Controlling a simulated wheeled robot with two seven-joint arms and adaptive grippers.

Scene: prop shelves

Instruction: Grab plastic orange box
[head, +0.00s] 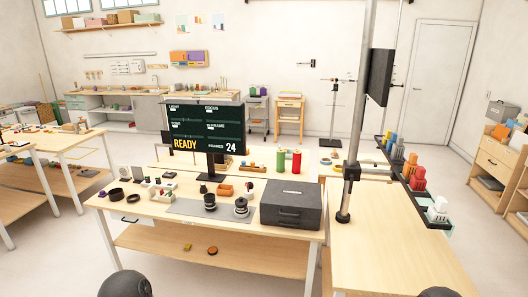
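A small orange box-like item (225,190) sits on the near wooden table, behind the dark lens-like items and left of the black case. It is small in the head view, so I cannot tell its material. Other orange-toned items show: a small tray (254,167) behind the monitor and a round piece (212,250) on the lower shelf. Neither gripper is in view. Only dark rounded parts of my arms show at the bottom edge.
A black case (290,204), a monitor (207,127) and two dark lens-like items (241,207) crowd the near table (150,210). The right tabletop (385,240) is mostly clear.

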